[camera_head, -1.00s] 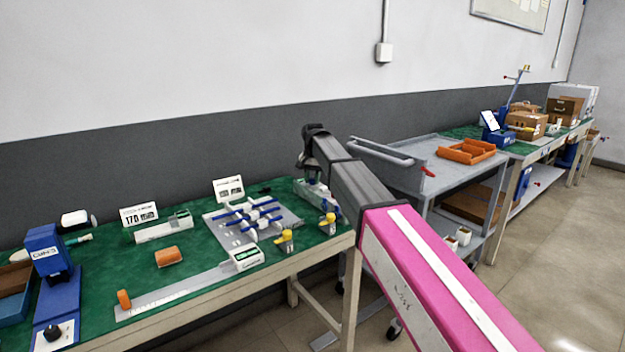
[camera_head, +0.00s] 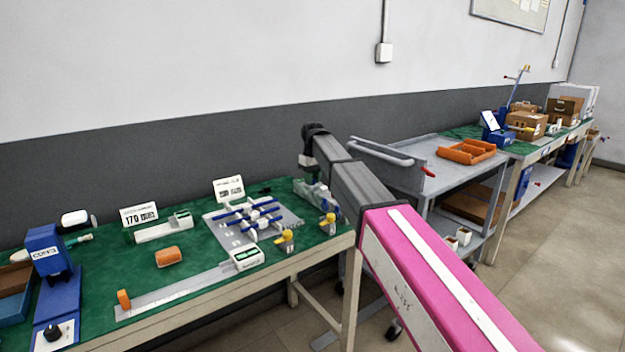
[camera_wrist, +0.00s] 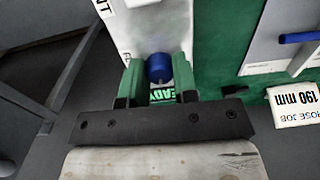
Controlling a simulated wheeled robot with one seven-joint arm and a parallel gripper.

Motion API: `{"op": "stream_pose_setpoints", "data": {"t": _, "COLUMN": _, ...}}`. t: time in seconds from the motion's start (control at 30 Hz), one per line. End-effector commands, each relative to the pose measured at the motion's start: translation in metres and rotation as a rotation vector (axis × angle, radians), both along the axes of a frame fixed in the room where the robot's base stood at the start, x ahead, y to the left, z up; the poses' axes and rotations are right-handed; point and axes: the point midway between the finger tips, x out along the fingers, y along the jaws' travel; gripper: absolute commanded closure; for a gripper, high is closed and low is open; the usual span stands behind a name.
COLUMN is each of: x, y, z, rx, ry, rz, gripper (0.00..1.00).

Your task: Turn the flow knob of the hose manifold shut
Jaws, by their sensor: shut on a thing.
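The hose manifold (camera_wrist: 150,30) is a pale block at the top middle of the wrist view, with a round blue flow knob (camera_wrist: 158,68) on it. My gripper (camera_wrist: 158,80) has its two green fingers on either side of the blue knob and is shut on it. A green display with partly hidden lettering shows just below the knob, between the fingers. In the head view the manifold (camera_head: 318,194) stands at the bench's right end, partly hidden behind my arm. The exact turn of the knob cannot be told.
On the green bench (camera_head: 205,240), left of the manifold, lie a grey plate with blue-handled parts (camera_head: 250,218) and yellow-topped pieces (camera_head: 285,238). A white card (camera_wrist: 296,103) reads 190 mm. A grey cart (camera_head: 400,180) stands right of the bench.

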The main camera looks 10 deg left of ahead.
Motion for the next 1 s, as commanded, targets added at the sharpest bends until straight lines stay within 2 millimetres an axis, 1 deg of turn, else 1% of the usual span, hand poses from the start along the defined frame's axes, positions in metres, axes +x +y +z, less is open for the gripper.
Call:
{"op": "stream_pose_setpoints", "data": {"t": 0.1, "x": 0.0002, "y": 0.0005, "z": 0.0004, "rx": 0.001, "ry": -0.001, "rz": 0.064, "gripper": 0.96}}
{"op": "stream_pose_setpoints", "data": {"t": 0.33, "x": 0.0002, "y": 0.0006, "z": 0.0004, "rx": 0.001, "ry": 0.000, "rz": 0.142, "gripper": 0.96}}
{"op": "stream_pose_setpoints", "data": {"t": 0.87, "x": 0.0002, "y": 0.0006, "z": 0.0004, "rx": 0.001, "ry": -0.001, "rz": 0.168, "gripper": 0.96}}
{"op": "stream_pose_setpoints", "data": {"t": 0.9, "x": 0.0002, "y": 0.0006, "z": 0.0004, "rx": 0.001, "ry": -0.001, "rz": 0.168, "gripper": 0.70}}
{"op": "stream_pose_setpoints", "data": {"t": 0.97, "x": 0.0002, "y": 0.0006, "z": 0.0004, "rx": 0.001, "ry": -0.001, "rz": 0.168, "gripper": 0.50}}
{"op": "stream_pose_setpoints", "data": {"t": 1.0, "x": 0.0002, "y": 0.0005, "z": 0.0003, "rx": 0.001, "ry": -0.001, "rz": 0.168, "gripper": 0.47}}
